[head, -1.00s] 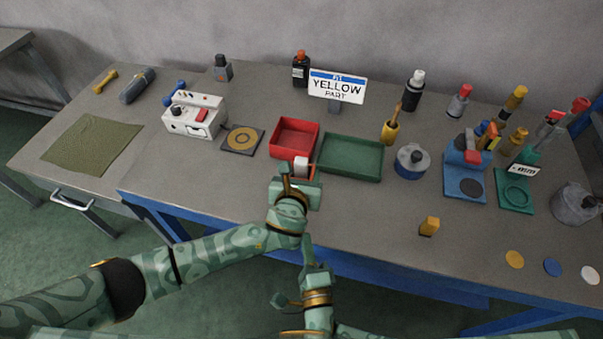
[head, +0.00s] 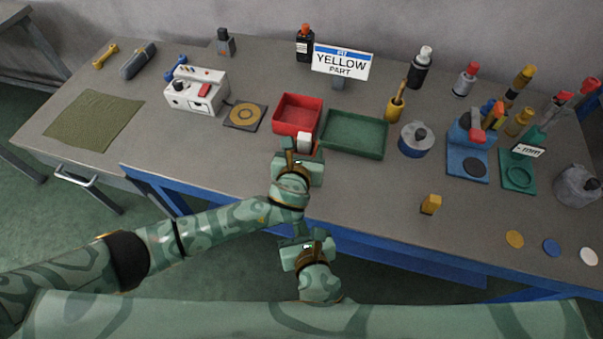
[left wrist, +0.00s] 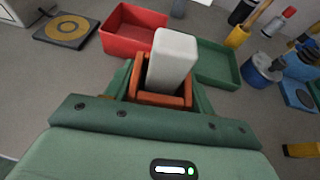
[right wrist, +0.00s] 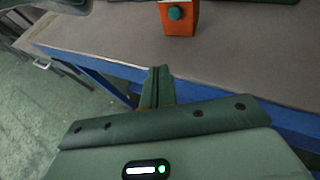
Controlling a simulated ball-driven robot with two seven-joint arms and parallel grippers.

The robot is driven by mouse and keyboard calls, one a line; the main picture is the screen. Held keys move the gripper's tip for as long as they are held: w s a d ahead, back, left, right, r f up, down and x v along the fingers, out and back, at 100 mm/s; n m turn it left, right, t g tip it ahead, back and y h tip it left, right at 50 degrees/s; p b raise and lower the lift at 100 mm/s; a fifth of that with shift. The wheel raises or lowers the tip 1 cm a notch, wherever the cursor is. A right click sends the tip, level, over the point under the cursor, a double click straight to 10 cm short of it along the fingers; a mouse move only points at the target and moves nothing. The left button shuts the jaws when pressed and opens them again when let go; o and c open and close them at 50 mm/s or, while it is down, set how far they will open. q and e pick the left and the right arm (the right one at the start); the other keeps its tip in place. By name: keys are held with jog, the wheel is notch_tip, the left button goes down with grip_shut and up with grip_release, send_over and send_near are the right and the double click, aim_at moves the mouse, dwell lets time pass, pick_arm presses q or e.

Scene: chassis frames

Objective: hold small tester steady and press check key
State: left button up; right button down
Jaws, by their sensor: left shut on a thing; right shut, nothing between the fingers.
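The small tester is an orange box with a pale grey block on top; it shows in the left wrist view (left wrist: 172,60) and, partly hidden, in the head view (head: 304,142). My left gripper (head: 298,155) is shut on its orange body, by the front of the red tray. In the right wrist view the tester (right wrist: 181,20) shows a round green key (right wrist: 175,12) on the side facing my right gripper. My right gripper (right wrist: 157,72) is shut and empty, in front of the table edge. Its fingertips are apart from the key.
A red tray (head: 297,98) and a green tray (head: 384,138) lie just behind the left gripper. A white box with a red switch (head: 197,104) stands to the left. A yellow block (head: 430,204) stands at the right. The table front between them is clear.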

jog(key=shift+s+a+r+m+y, duration=0.15)
jog(key=shift+a+r+m+y, duration=0.1)
jog(key=shift+a+m+y, duration=0.45)
jog(key=shift+a, duration=0.1)
jog(key=shift+w+d, duration=0.25)
jog(key=shift+w, duration=1.2)
jog(key=shift+w+d, duration=0.25)
jog(key=shift+w, duration=1.2)
jog(key=shift+w+d, duration=0.25)
jog(key=shift+w, duration=1.2)
jog(key=shift+w+d, duration=0.1)
jog(key=shift+w, duration=0.3)
jog(key=shift+w+d, duration=0.1)
jog(key=shift+w, duration=0.35)
jog(key=shift+s, duration=0.9)
